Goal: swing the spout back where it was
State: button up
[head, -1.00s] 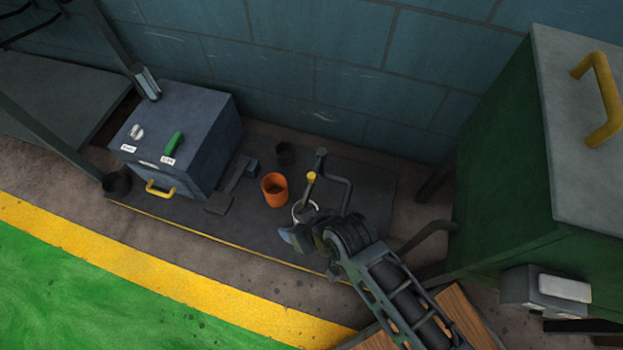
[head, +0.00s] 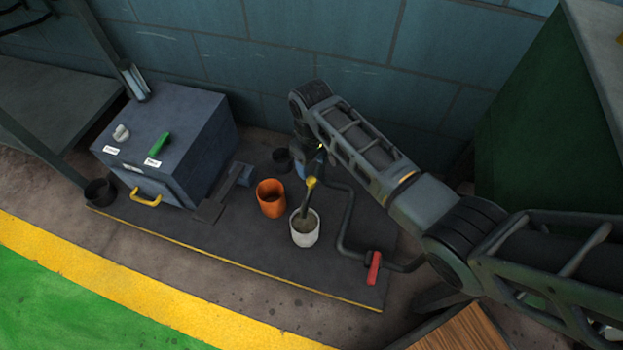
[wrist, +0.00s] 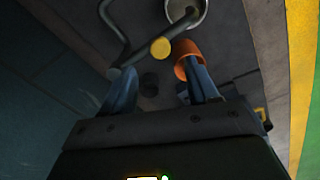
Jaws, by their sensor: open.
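The spout is a dark bar with a yellow knob (head: 311,182), and its outer end hangs over the white cup (head: 305,236). In the wrist view the yellow knob (wrist: 160,48) is just ahead of my fingers, and the bar runs beyond it to the white cup (wrist: 201,20) at the top. My gripper (head: 312,165) is behind the knob, on the wall side, pointing down. Its blue fingers (wrist: 157,70) are apart, with the spout showing between and ahead of them. My wrist hides the rear of the spout in the head view.
An orange cup (head: 271,203) stands left of the white cup, with a dark cup (head: 282,160) behind. A bent pipe (head: 345,225) with a red lever (head: 373,268) lies right. A grey box (head: 175,140) stands left and a green cabinet (head: 530,110) right.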

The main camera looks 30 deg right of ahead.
aim_at(312, 179)
notch_tip(312, 179, down, 7)
jog(key=b, duration=0.3)
jog(key=shift+f, duration=0.1)
grip_shut()
dwell(0.5)
